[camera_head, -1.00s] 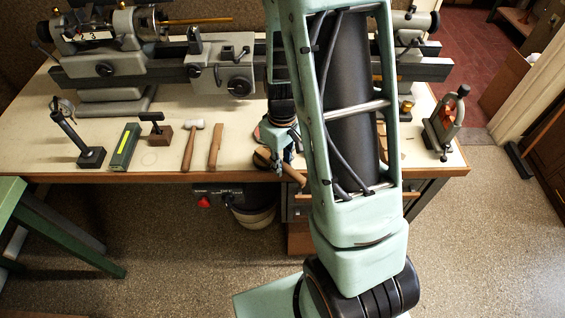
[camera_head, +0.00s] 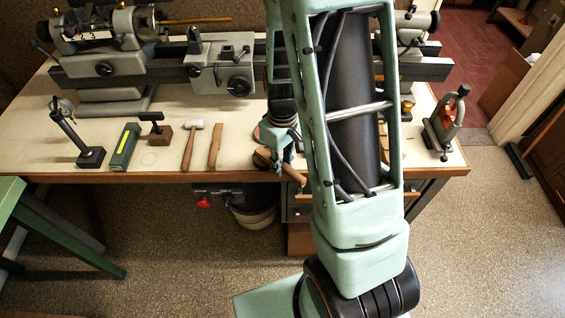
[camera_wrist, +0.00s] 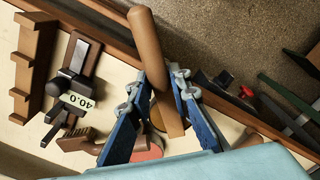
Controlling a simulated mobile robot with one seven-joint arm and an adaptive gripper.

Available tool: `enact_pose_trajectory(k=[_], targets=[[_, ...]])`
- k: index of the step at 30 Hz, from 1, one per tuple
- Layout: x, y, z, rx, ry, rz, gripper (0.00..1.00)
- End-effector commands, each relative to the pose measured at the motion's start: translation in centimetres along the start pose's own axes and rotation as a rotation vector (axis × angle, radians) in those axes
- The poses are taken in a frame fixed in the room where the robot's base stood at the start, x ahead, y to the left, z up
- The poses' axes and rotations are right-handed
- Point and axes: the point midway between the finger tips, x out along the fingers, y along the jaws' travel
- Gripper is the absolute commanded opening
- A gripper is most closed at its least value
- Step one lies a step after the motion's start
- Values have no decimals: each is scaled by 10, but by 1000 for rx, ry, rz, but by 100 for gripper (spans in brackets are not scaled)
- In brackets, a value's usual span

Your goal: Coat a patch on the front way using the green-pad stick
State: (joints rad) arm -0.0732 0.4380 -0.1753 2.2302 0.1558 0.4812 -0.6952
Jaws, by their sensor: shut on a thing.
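My gripper (camera_wrist: 163,85), with blue fingers, is shut on a brown wooden stick (camera_wrist: 146,40) in the wrist view. In the head view the stick's handle (camera_head: 293,176) shows beside my gripper (camera_head: 284,160), near the front edge of the bench, tilted down to the right. No green pad is visible on the stick, so I cannot confirm its colour. The lathe's dark front way (camera_head: 424,70) runs across the back of the bench. My arm hides its middle part.
The pale bench (camera_head: 70,155) holds a stand (camera_head: 70,135), a green box (camera_head: 122,147), a mallet (camera_head: 190,148) and a flat wooden piece (camera_head: 215,146). A grey clamp-like tool (camera_head: 445,122) stands at right. A pinkish disc (camera_wrist: 150,152) lies below my fingers in the wrist view.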

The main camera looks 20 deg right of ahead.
Motion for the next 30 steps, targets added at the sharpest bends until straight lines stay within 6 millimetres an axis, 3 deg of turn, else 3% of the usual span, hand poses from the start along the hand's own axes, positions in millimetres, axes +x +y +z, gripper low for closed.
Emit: enact_pose_trajectory(k=[8,30], targets=[[-5,-1,1,0,-3,-2,0],[-66,0,0,1,0,0,0]])
